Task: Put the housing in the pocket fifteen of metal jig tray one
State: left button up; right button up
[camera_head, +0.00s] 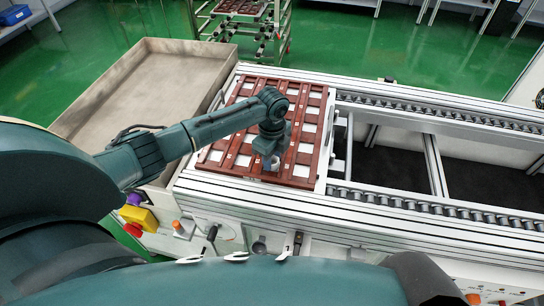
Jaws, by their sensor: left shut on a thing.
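A reddish-brown jig tray (309,183) with rows of pockets lies on the conveyor; many pockets show pale, whitish squares. My left arm reaches in from the left over the tray. My left gripper (272,157) points down above the tray's near part, right of its middle. It is shut on a small pale grey housing (274,166), which is mostly hidden by the gripper. I cannot tell whether the housing touches the tray, and the pocket under it is hidden. My right gripper is not in view.
The conveyor's roller lanes (440,118) run empty to the right. A large grey bin (135,85) stands at the left. A rack (240,30) with more brown trays stands behind. A yellow and red control box (140,216) sits at the conveyor's near left corner.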

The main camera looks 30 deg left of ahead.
pick_arm(q)
jog(key=o, duration=0.7)
jog(key=shift+c, duration=0.2)
notch_tip(320, 180, up, 12)
jog(key=shift+r, duration=0.15)
